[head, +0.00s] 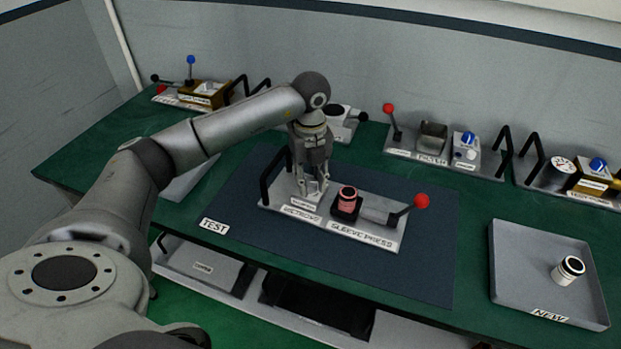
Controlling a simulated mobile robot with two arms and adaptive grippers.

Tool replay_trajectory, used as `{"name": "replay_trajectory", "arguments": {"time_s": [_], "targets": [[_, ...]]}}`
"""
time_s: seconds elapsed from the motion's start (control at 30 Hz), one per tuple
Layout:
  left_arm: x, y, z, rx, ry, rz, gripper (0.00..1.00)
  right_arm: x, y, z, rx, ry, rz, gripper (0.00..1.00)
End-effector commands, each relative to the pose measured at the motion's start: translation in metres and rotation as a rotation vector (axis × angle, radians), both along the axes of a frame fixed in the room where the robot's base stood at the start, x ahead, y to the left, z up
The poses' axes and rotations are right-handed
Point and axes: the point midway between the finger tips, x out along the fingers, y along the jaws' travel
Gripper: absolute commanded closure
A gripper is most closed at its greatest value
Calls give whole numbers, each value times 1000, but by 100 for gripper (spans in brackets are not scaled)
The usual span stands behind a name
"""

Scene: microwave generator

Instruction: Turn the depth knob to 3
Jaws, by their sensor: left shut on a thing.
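My left gripper (316,188) points down over the left part of a grey fixture plate (385,233) on the dark mat. Its fingers are shut on the depth knob, which they mostly hide; the knob's setting cannot be read. Just right of the fingers stands a sleeve press with a pink-red part with a dark top (347,194) in a black holder. A red-balled lever (421,201) is at the plate's right end. A black handle rises at the plate's left end. My right gripper is not in view.
A grey tray (508,290) labelled NEW holds a black-and-white part (568,270) at the right. Other fixtures with levers and blue knobs (468,138) line the back of the green table. The front of the mat (330,262) is clear.

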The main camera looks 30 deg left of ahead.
Motion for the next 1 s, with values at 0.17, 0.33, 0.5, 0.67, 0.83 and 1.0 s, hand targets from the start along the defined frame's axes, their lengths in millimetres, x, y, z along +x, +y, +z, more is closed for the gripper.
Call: {"name": "replay_trajectory", "arguments": {"time_s": [0.17,0.33,0.5,0.67,0.83,1.0], "targets": [[0,0,1,2,-1,102,96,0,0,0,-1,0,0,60],[0,1,1,2,-1,163,96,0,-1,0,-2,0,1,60],[0,1,1,2,-1,192,96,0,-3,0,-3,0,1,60],[0,0,1,1,-1,201,96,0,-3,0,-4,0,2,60],[0,0,1,1,-1,200,96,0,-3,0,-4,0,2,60],[0,0,0,1,-1,199,64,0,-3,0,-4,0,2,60]]}}
